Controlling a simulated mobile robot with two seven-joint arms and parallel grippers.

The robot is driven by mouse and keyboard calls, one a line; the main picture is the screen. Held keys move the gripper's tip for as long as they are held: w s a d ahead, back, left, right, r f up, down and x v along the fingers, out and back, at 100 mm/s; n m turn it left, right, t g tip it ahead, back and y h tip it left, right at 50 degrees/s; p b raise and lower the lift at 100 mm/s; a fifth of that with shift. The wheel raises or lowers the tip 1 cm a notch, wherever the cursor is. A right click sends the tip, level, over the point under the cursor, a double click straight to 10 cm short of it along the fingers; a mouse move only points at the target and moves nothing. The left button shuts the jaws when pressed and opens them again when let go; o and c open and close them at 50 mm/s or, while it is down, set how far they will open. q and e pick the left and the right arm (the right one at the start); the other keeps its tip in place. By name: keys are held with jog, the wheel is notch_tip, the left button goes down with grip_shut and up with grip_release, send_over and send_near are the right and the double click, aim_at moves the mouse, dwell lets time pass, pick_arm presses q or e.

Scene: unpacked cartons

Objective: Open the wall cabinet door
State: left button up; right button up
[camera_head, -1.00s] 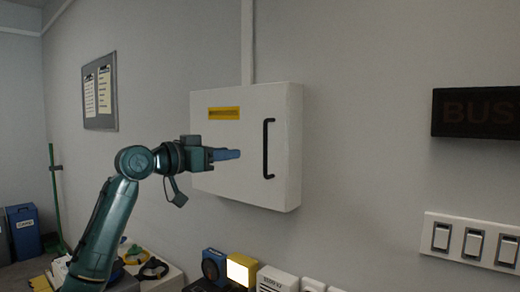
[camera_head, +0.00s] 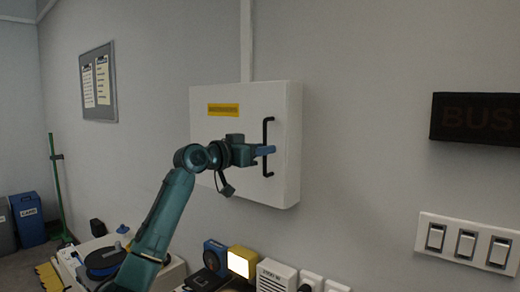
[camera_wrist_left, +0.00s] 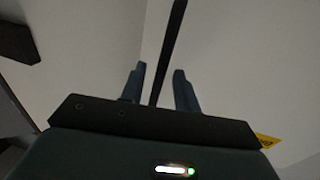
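The white wall cabinet (camera_head: 225,139) hangs on the grey wall with its door closed. A black vertical bar handle (camera_head: 266,131) is on the right part of the door. My left gripper (camera_head: 266,150) is at the middle of the handle, reaching in from the left. In the left wrist view, the handle (camera_wrist_left: 170,50) runs between the two blue fingers of my left gripper (camera_wrist_left: 158,85). The fingers are open, with a gap on each side of the bar. My right gripper is in neither view.
A yellow label (camera_head: 223,110) is on the door's upper left. A dark sign (camera_head: 475,117) and a switch panel (camera_head: 467,241) are on the wall at right. Below the cabinet stand a lit yellow lamp (camera_head: 241,262) and a white box (camera_head: 274,276).

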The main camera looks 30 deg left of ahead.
pick_arm(q)
grip_shut()
jog(key=shift+s, duration=0.1)
dwell(0.4)
